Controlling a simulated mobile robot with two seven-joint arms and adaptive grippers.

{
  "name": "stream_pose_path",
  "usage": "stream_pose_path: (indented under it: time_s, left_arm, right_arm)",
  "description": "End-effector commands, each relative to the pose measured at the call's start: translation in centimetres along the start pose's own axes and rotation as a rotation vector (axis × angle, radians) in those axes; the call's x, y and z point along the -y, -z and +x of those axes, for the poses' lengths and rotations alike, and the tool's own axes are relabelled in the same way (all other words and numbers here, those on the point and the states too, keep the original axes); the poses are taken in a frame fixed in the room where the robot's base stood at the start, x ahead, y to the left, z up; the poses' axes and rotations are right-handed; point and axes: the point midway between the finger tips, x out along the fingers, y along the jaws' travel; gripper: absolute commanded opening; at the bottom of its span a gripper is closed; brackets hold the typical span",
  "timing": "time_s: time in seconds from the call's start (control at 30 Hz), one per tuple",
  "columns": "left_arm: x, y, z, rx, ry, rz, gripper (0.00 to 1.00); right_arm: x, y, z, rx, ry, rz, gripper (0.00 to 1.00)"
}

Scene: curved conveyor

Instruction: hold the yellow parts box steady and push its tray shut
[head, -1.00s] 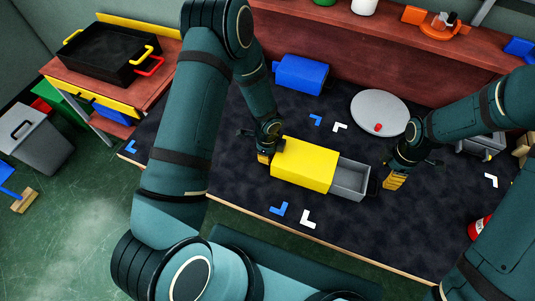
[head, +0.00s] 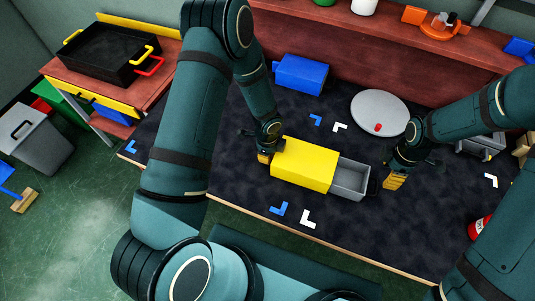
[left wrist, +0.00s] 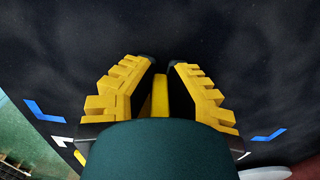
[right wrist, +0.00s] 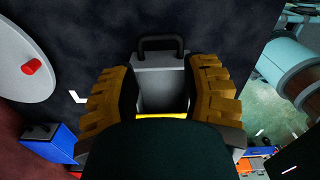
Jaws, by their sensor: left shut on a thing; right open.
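The yellow parts box (head: 304,164) lies on the dark mat in the middle of the head view. Its grey tray (head: 350,179) sticks out of the right end, with a dark handle (head: 373,186) on its outer end. My left gripper (head: 264,157) is at the box's left end; in the left wrist view its fingers (left wrist: 160,95) are shut on a yellow part of the box. My right gripper (head: 394,181) is open, just right of the handle and apart from it. In the right wrist view the tray (right wrist: 160,88) and handle (right wrist: 160,45) show between its open fingers (right wrist: 163,90).
A round grey plate (head: 379,108) with a small red piece (head: 378,127) lies behind the tray. A blue box (head: 301,74) stands at the back. White and blue corner marks (head: 308,219) lie on the mat. A red can (head: 480,227) is at the right.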

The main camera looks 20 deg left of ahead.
Motion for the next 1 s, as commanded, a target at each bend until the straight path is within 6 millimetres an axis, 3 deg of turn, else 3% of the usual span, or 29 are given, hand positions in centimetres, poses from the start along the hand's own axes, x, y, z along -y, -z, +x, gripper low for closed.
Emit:
stream_pose_path:
  time_s: [0.43,0.47,0.57,0.6,0.83,1.0]
  left_arm:
    - [-0.1,0.0,0.1,0.000,-0.003,0.000,0.00]
    - [-0.1,0.0,0.1,0.000,-0.003,0.000,0.00]
    - [-0.1,0.0,0.1,0.000,-0.004,0.000,0.00]
    - [-0.1,0.0,0.1,0.000,-0.004,0.000,0.00]
    - [-0.1,0.0,0.1,0.000,-0.004,0.000,0.00]
    - [-0.2,0.0,0.1,0.000,-0.004,0.000,0.00]
  right_arm:
    - [0.0,0.0,0.0,0.000,0.000,0.000,0.46]
    - [0.0,0.0,0.0,0.000,0.000,0.000,0.42]
    - [0.0,0.0,0.0,0.000,0.000,0.000,0.07]
    - [0.0,0.0,0.0,0.000,0.000,0.000,0.00]
    - [0.1,-0.2,0.1,-0.002,0.005,0.029,0.00]
    - [0.5,-1.7,0.5,-0.021,0.047,0.283,0.00]
